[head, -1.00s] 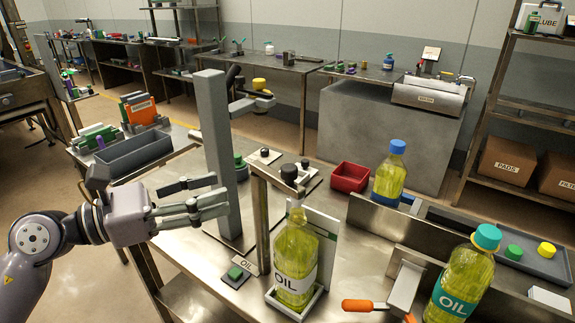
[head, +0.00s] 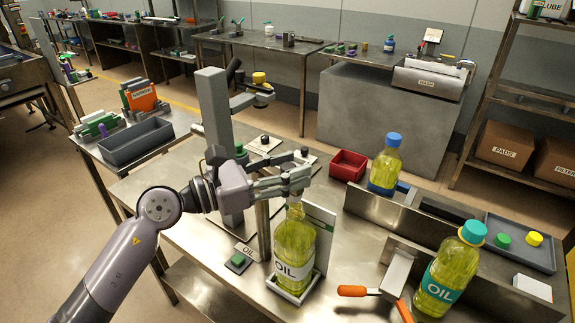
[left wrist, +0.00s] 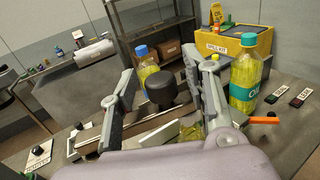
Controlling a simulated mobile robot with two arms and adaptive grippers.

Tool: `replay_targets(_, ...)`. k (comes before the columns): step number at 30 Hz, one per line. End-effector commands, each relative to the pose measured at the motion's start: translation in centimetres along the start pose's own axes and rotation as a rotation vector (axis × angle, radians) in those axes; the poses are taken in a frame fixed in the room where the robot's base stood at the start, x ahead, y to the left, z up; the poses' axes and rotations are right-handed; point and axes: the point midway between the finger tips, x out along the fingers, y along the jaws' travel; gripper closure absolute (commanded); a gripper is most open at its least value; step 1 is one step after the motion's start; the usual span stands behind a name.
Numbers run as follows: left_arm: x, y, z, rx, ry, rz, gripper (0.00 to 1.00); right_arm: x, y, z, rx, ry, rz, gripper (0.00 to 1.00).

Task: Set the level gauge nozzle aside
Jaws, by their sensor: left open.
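A dark round knob (left wrist: 160,88), which seems to be the top of the level gauge nozzle, shows between my fingers in the left wrist view. It caps the stand (head: 264,228) over the oil bottle. My left gripper (head: 298,177) is open at the top of this stand; in the left wrist view the fingers (left wrist: 160,68) lie on either side of the knob. I cannot tell whether they touch it. In the head view my gripper mostly hides the knob. The clear bottle of yellow oil (head: 294,250) stands upright in a white tray below, its top partly hidden. My right gripper is not in view.
A grey column (head: 215,115) rises close behind my left arm. A red bin (head: 348,165), a blue-capped bottle (head: 386,165) and a teal-capped oil bottle (head: 450,270) stand to the right. An orange-handled tool (head: 352,291) lies in front. Some bare tabletop shows near the red bin.

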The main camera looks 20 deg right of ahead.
Motion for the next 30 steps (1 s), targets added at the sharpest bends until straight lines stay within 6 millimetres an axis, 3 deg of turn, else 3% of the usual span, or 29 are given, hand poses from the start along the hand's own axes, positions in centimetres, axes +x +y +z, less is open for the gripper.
replay_targets(3, -0.02, 0.00, 0.01, 0.000, 0.000, 0.000, 0.57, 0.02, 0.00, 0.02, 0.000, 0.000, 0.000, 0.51)
replay_targets(22, -0.05, 0.02, 0.03, 0.000, -0.001, 0.000, 0.99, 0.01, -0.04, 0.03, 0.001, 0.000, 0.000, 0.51)
replay_targets(30, -0.06, 0.02, 0.04, 0.000, -0.001, 0.000, 1.00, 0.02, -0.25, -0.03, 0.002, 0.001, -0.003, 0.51)
